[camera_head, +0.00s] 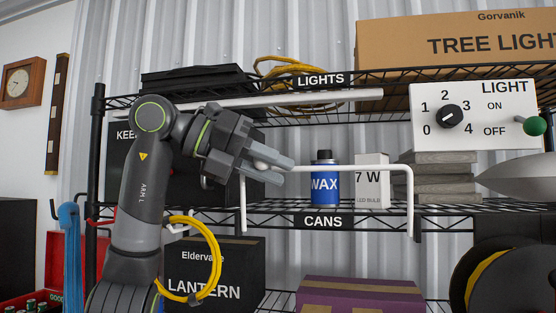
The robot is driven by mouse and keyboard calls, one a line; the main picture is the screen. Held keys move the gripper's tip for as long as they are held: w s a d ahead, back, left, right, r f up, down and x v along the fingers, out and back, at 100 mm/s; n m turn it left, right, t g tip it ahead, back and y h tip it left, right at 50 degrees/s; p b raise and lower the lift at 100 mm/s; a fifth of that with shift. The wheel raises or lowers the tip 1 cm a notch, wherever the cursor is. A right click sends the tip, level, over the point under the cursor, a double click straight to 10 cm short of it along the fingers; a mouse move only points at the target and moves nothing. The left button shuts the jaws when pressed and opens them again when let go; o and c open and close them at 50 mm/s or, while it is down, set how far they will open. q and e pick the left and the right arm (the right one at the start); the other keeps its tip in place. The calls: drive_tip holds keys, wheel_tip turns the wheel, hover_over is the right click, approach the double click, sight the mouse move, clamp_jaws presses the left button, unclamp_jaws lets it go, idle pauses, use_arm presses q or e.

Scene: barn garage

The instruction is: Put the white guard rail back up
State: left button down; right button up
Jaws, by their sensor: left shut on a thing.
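The white guard rail (350,167) is a thin bar with a bent leg at each end. It stands upright at the front of the middle shelf (450,210), its top bar about level. Its legs reach down past the shelf's front edge; I cannot tell whether they are fixed there. My left gripper (280,170) is shut on the rail near its left corner, and the fingers hide part of that corner. A blue wax can (325,185) and a white bulb box (371,182) stand behind the rail. My right gripper is not in view.
A white light control panel (473,114) with a green-knobbed lever (535,126) is at right, above stacked grey slabs (445,178). A long white bar (290,99) runs under the upper shelf. A black lantern box (225,270) and a purple box (360,297) sit below.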

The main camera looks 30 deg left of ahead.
use_arm(q)
drive_tip(key=shift+w+a+r+n+g+p, duration=0.1)
drive_tip(key=shift+w+r+n+g+p, duration=0.2)
drive_tip(key=shift+w+r+n+g, duration=0.15)
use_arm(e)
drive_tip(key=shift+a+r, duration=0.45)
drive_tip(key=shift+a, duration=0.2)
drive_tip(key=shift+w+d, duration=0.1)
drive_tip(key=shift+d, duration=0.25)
use_arm(q)
drive_tip(key=c, duration=1.5)
unclamp_jaws()
drive_tip(key=o, duration=0.4)
drive_tip(key=shift+s, duration=0.1)
drive_tip(key=shift+c, duration=0.2)
drive_tip(key=shift+f, duration=0.1)
